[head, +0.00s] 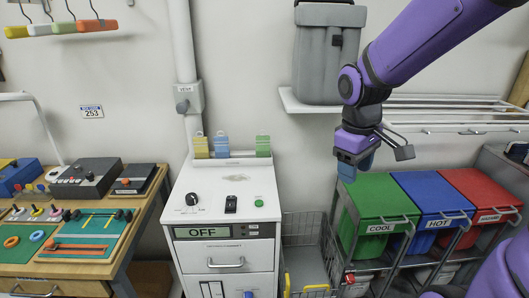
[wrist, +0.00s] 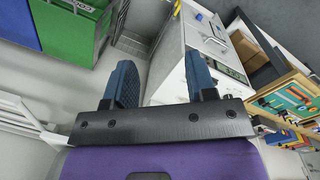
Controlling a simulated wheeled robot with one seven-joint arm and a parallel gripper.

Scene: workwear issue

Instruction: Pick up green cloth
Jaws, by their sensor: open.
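No item in view is clearly a green cloth. In the head view my gripper (head: 357,163) hangs in the air above the green bin (head: 376,208) and to the right of the cabinet. The green bin, labelled COOL, also shows in the wrist view (wrist: 75,30) at upper left.
The white cabinet (head: 225,225) shows OFF. A wire basket (head: 305,240) stands beside it. Blue HOT (head: 432,200) and red (head: 480,192) bins sit right of the green one. A shelf with a grey container (head: 328,55) and a rack (head: 450,112) are on the wall. A workbench (head: 70,285) is left.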

